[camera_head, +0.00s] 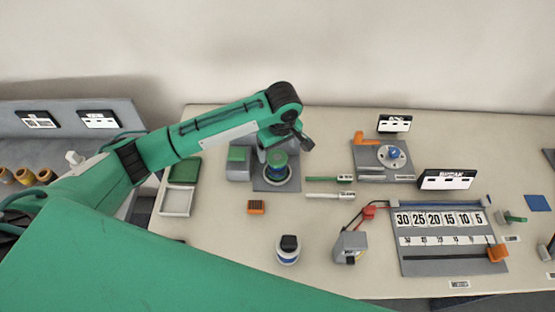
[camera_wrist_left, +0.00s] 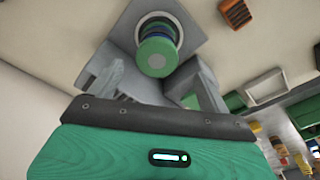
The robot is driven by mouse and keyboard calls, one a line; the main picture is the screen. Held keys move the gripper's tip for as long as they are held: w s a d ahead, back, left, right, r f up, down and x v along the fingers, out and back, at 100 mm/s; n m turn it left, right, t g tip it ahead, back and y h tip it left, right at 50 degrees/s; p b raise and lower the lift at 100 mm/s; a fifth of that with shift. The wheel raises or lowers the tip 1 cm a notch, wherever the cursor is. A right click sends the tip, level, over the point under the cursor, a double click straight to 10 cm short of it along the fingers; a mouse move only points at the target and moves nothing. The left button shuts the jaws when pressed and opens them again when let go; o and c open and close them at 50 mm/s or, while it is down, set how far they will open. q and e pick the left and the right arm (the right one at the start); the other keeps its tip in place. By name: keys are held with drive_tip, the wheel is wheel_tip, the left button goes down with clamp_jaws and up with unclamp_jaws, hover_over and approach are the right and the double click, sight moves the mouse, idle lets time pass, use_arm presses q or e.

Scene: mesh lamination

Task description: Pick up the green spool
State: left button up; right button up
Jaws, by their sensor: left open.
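The green spool (camera_head: 277,159) stands upright in a round white-rimmed holder on a grey base plate (camera_head: 264,184), left of the table's middle. In the left wrist view its round green top (camera_wrist_left: 157,55) faces the camera, with a dark blue band below it. My left gripper (camera_head: 287,139) is open just above and behind the spool, with nothing seen between its fingers. Its wrist hides part of the spool's surroundings in the head view. My right gripper is not in view.
A grey block with a green top (camera_head: 238,160) stands close left of the spool. An orange block (camera_head: 256,207) and two marker-like sticks (camera_head: 330,179) lie nearby. A round dark-capped container (camera_head: 288,249) stands in front. A numbered board (camera_head: 420,262) lies at the right.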

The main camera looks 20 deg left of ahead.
sight(276, 157)
use_arm(q)
drive_tip(key=f, duration=0.4)
drive_tip(key=shift+w+a+p, duration=0.2)
drive_tip(key=shift+p, duration=0.1)
drive_tip(key=shift+w+f, duration=0.1)
drive_tip(key=shift+f, duration=0.4)
wheel_tip(276, 157, down, 4)
drive_tip(key=shift+w+f+p, duration=0.1)
drive_tip(key=shift+w+p, duration=0.05)
drive_tip(key=shift+p, duration=1)
drive_tip(key=shift+f, duration=0.3)
drive_tip(key=c, duration=1.2)
drive_tip(key=shift+c, duration=0.5)
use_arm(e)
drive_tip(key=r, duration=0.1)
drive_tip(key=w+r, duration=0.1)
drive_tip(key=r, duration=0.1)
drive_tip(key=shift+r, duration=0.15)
